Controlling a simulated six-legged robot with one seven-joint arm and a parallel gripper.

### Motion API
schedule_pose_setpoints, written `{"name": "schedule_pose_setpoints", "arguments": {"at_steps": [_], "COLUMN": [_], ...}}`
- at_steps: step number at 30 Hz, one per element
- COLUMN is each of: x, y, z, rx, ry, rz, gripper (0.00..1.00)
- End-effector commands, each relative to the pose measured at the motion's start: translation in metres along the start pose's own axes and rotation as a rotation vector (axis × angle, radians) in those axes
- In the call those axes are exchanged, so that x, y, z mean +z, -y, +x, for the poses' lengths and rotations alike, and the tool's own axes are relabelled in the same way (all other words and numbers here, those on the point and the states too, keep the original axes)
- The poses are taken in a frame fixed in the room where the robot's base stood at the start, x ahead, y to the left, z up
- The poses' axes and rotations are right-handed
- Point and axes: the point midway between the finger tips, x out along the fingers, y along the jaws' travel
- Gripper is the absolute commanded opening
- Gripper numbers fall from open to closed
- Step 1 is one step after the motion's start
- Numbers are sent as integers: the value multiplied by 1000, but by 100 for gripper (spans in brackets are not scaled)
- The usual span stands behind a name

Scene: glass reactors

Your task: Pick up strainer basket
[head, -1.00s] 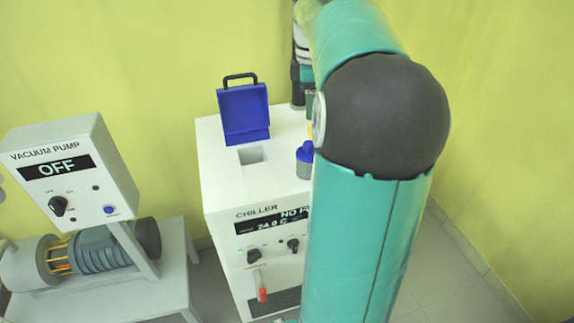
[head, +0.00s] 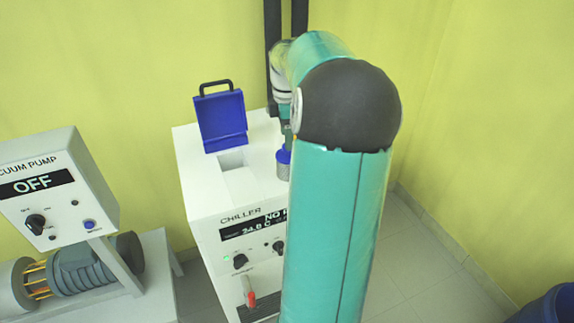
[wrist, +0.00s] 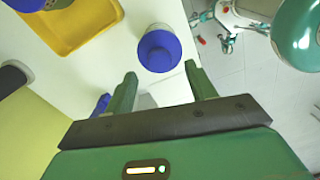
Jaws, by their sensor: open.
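The strainer basket (head: 284,168) is a grey mesh cylinder with a blue top. It stands on the white top of the chiller (head: 200,195), partly hidden by my arm in the head view. In the wrist view its round blue top (wrist: 158,50) lies just beyond the fingertips, roughly centred between them. My gripper (wrist: 160,80) is open and empty, with its two green fingers apart. In the head view the gripper end is just above the basket, mostly hidden behind my arm. I cannot tell the exact height gap.
The chiller's blue lid (head: 221,122) stands open behind a square opening (head: 232,160). A yellow tray (wrist: 78,45) lies near the basket. The vacuum pump (head: 60,190) stands at left. A blue bin (head: 545,308) shows at lower right.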

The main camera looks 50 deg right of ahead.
Motion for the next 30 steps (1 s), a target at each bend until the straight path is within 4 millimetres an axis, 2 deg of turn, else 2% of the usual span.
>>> {"name": "schedule_pose_setpoints", "arguments": {"at_steps": [9,17,20,26,30], "x": [1,0,0,0,0], "y": [1,1,1,1,1], "z": [44,48,48,47,47], "rx": [-2,0,0,0,1], "ry": [-1,1,1,1,1], "rz": [-1,-1,-1,-1,-1], "gripper": [56,56,40,1,0]}}
